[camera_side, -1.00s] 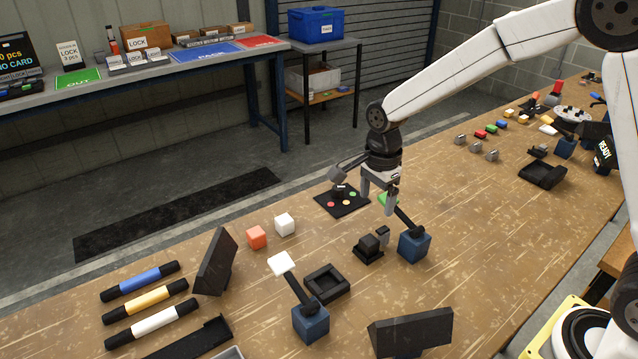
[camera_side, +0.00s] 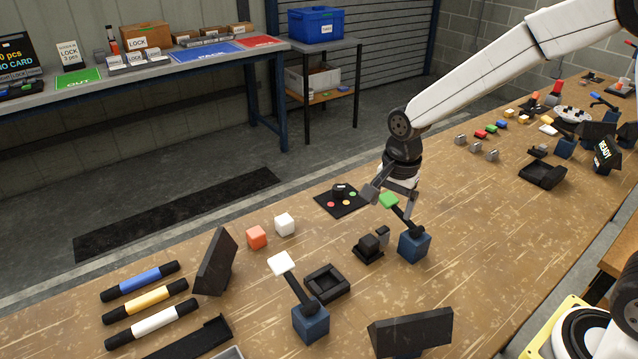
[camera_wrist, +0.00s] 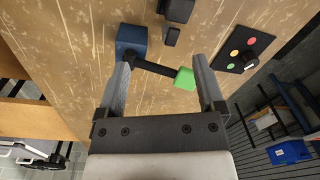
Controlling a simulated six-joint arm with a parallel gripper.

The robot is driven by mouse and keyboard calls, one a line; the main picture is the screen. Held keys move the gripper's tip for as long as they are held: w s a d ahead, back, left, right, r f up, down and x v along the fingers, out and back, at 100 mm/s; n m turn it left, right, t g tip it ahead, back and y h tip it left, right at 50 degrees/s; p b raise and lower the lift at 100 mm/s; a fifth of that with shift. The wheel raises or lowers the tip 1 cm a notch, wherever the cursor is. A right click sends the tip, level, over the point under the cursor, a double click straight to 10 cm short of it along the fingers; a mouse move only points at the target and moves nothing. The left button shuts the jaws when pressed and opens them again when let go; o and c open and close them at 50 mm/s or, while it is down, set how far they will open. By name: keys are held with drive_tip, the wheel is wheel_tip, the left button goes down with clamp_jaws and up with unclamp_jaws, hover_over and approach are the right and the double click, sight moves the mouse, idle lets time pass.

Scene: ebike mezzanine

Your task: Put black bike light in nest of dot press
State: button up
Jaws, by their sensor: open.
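My gripper (camera_side: 390,198) is open, its fingers spread on either side of the green tip (camera_side: 388,200) of a black lever on a blue block (camera_side: 414,246). In the wrist view my gripper (camera_wrist: 163,95) is empty, with the green tip (camera_wrist: 185,79) between the fingers; I cannot tell whether they touch it. Left of the blue block, a black block (camera_side: 369,243) sits on a black base with a small grey piece (camera_side: 383,234) beside it; it looks like the black bike light in a nest, but I cannot be sure. The black block also shows in the wrist view (camera_wrist: 178,9).
A second lever has a white tip (camera_side: 281,263), beside an empty black tray (camera_side: 341,292). Orange (camera_side: 256,237) and white (camera_side: 285,224) cubes stand left. Front right of the table is mostly bare.

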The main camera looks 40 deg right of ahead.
drive_tip(key=s+d+f+n+t, duration=0.1)
drive_tip(key=s+d+n+t, duration=0.1)
drive_tip(key=s+n, duration=0.9)
drive_tip(key=shift+s+d+n, duration=0.25)
drive_tip(key=shift+s+n, duration=0.15)
drive_tip(key=shift+n, duration=1)
